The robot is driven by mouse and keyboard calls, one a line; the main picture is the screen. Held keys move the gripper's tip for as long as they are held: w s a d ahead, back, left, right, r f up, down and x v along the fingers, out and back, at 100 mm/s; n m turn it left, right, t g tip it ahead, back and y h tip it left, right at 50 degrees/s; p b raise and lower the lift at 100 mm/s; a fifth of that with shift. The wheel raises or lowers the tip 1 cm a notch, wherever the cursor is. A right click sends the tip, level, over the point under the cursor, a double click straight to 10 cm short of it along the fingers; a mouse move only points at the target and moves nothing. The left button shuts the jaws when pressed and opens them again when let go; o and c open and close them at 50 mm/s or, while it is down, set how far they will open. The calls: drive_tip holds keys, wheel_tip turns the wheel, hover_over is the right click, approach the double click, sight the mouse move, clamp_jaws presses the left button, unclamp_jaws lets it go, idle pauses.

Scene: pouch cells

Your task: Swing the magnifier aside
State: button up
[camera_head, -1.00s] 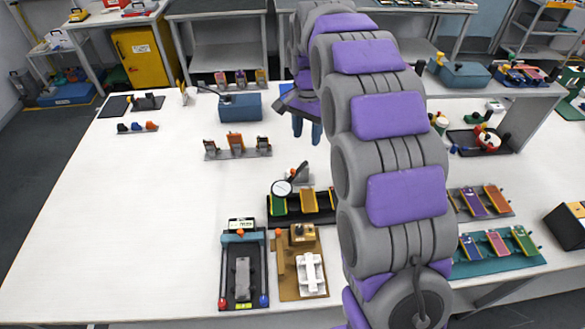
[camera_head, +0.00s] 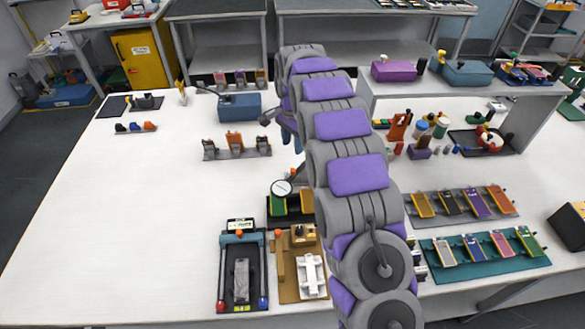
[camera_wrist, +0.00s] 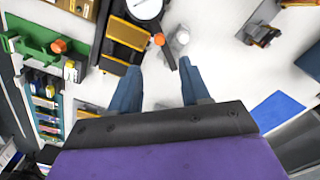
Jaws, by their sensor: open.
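The magnifier (camera_head: 281,188) is a round white lens with a dark rim over a black tray of yellow and green pieces. In the wrist view the lens (camera_wrist: 146,8) shows at the top edge, with an orange knob (camera_wrist: 159,39) and a short black bar (camera_wrist: 166,54) below it. My gripper (camera_wrist: 160,70) is open and empty. Its two blue fingers point toward the bar, which appears between the fingertips; I cannot tell the height gap. In the head view my arm hides much of the gripper and the right part of the magnifier's stand.
A teal-framed fixture (camera_head: 222,270) and a brown board (camera_head: 291,289) lie in front of the magnifier. Racks of coloured pouches (camera_head: 484,254) lie to the right of my arm. A blue box (camera_head: 240,107) stands behind. The left of the white table (camera_head: 120,210) is clear.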

sight(293, 169)
wheel_tip(293, 169, down, 11)
drive_tip(key=shift+b, duration=1.05)
clamp_jaws()
